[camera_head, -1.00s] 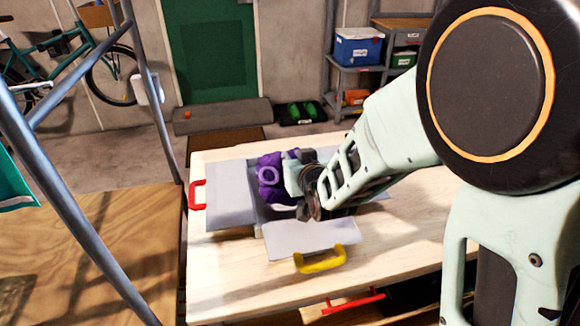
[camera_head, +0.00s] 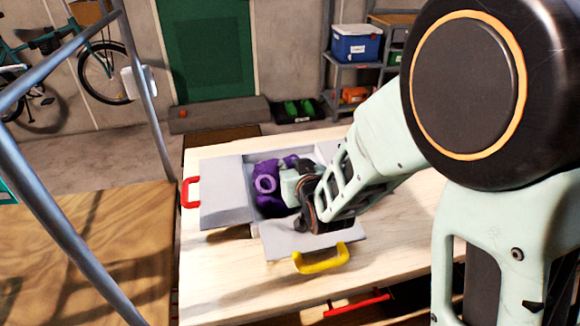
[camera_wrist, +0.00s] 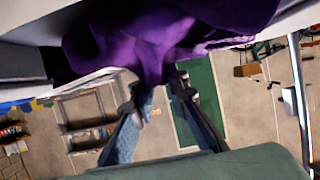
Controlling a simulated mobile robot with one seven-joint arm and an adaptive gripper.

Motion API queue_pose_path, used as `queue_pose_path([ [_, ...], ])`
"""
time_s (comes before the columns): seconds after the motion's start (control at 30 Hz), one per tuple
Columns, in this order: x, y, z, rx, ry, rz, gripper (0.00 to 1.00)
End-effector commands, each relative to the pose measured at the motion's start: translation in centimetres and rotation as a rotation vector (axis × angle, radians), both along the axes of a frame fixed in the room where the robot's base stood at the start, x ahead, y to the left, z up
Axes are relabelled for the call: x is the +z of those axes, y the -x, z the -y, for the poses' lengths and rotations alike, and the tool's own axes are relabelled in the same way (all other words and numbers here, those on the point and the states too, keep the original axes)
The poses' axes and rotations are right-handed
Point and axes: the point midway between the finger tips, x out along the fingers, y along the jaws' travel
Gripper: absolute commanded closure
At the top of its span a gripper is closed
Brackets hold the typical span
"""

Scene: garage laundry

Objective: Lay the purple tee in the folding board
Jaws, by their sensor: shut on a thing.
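The purple tee (camera_head: 267,186) is a bunched heap at the middle of the folding board. It also fills the top of the wrist view (camera_wrist: 165,35). The folding board (camera_head: 226,195) is grey, with one flap at the left and one at the front, on a pale wooden table. My gripper (camera_head: 290,180) is at the tee's right side, over the board's middle. In the wrist view my gripper (camera_wrist: 155,95) is shut on a pinch of the purple cloth. The tee's far side and the board's right part are largely hidden by my arm.
A red handle (camera_head: 190,192) is on the left flap, and a yellow handle (camera_head: 320,260) on the front flap. The wooden table (camera_head: 225,275) is clear in front of the board. A grey metal frame (camera_head: 55,225) stands to the left.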

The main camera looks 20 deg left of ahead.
Motion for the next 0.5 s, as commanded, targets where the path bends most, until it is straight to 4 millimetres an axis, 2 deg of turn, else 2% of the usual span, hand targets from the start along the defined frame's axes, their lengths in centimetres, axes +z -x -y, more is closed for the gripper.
queue_pose_path([
  [0.3,-0.56,-0.01,0.01,0.000,0.000,0.000,1.00],
  [0.33,-0.65,0.03,0.03,0.000,0.001,-0.002,0.85],
  [0.5,-0.80,0.08,0.05,0.000,0.003,-0.004,0.69],
])
